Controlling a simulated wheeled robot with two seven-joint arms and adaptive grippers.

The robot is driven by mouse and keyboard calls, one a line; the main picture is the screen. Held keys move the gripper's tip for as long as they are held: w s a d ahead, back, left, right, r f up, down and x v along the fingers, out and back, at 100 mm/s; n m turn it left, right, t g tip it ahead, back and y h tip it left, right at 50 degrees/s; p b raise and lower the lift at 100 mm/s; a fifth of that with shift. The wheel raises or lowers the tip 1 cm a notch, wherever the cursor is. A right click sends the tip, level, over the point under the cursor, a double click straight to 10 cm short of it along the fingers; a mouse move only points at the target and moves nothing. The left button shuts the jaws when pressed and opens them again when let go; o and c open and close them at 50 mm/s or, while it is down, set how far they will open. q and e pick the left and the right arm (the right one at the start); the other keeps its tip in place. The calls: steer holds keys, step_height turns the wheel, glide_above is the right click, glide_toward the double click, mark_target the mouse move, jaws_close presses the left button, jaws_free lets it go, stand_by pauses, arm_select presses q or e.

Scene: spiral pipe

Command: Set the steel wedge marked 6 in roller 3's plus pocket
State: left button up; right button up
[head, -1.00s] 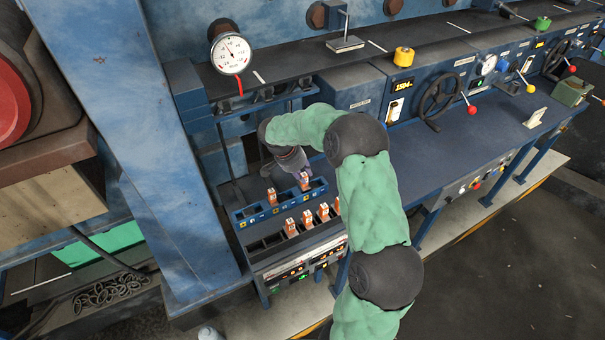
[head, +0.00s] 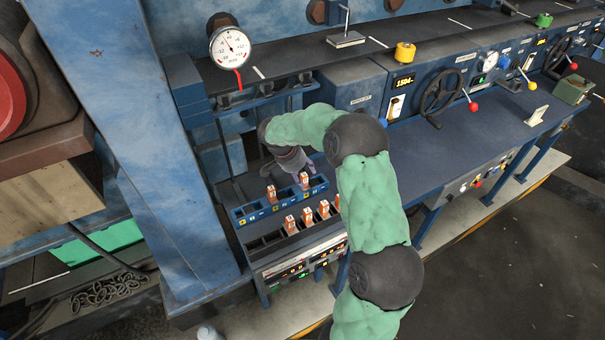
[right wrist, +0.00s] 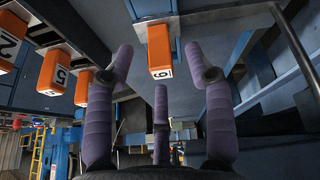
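The wedge marked 6 (right wrist: 160,52) has an orange block end with a white label in the right wrist view. In the head view, an orange wedge (head: 304,181) stands upright in the blue pocket rack (head: 250,211), by my right gripper (head: 298,165); it appears to be the same one. In the right wrist view my right gripper (right wrist: 160,78) is open. Its purple fingers are spread around the wedge's end, with gaps visible. The pocket under this wedge is hidden, and the roller and pocket marks are too small to read. My left gripper is not in view.
Another orange wedge (head: 271,194) stands in the same rack. Several wedges (head: 291,226) stand in the dark tray in front. Wedges marked 5 (right wrist: 56,72) and 2 (right wrist: 14,42) show close by in the right wrist view. A dial gauge (head: 231,47) stands above the rack.

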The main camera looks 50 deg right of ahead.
steer(key=v, duration=1.2)
stand_by(0.8)
